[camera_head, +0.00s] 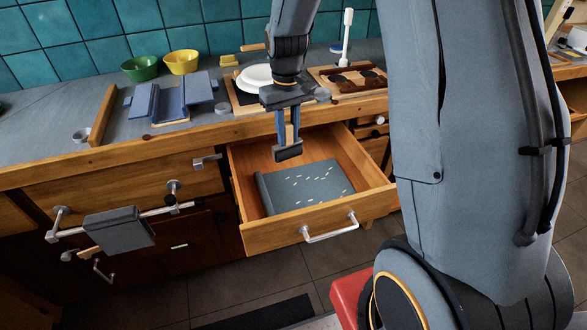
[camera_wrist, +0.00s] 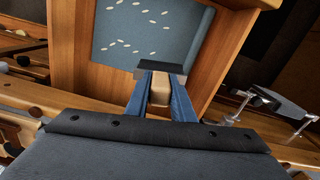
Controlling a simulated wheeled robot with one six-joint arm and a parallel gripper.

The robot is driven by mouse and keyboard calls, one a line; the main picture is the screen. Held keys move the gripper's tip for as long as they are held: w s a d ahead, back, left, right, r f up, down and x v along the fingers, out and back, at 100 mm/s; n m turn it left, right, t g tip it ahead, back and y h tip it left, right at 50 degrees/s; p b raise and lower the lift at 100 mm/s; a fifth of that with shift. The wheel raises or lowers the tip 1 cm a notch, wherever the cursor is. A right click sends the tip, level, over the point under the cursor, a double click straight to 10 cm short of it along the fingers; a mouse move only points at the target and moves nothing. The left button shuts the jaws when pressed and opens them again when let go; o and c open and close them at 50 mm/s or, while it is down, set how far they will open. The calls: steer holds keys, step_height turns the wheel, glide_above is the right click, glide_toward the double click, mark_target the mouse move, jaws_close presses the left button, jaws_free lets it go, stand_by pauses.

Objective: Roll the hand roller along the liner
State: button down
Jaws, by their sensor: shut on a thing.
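My gripper (camera_head: 288,138) points down over the back part of an open wooden drawer (camera_head: 285,238). Its blue fingers are shut on the wooden handle (camera_wrist: 159,100) of the hand roller. The roller's dark head (camera_head: 288,151) sits below the fingertips; it also shows in the wrist view (camera_wrist: 160,67). The grey-blue liner (camera_head: 300,200) lies in the drawer, with small pale marks scattered over it. Its left edge looks raised or curled in the head view. The roller appears above the liner's back edge; I cannot tell whether they touch.
The counter behind holds a green bowl (camera_head: 139,68), a yellow bowl (camera_head: 182,62), white plates (camera_head: 256,77) and blue trays (camera_head: 172,101). A grey cloth (camera_head: 119,231) hangs on a rail left of the drawer. The drawer's walls rise around the liner.

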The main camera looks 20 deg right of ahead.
steer(key=s+f+n+p, duration=0.1)
steer(key=s+f+n, duration=0.3)
steer(key=s+n, duration=0.5)
steer(key=shift+s+f+n, duration=0.2)
steer(key=shift+s+n, duration=0.15)
steer(key=shift+n, duration=3.25)
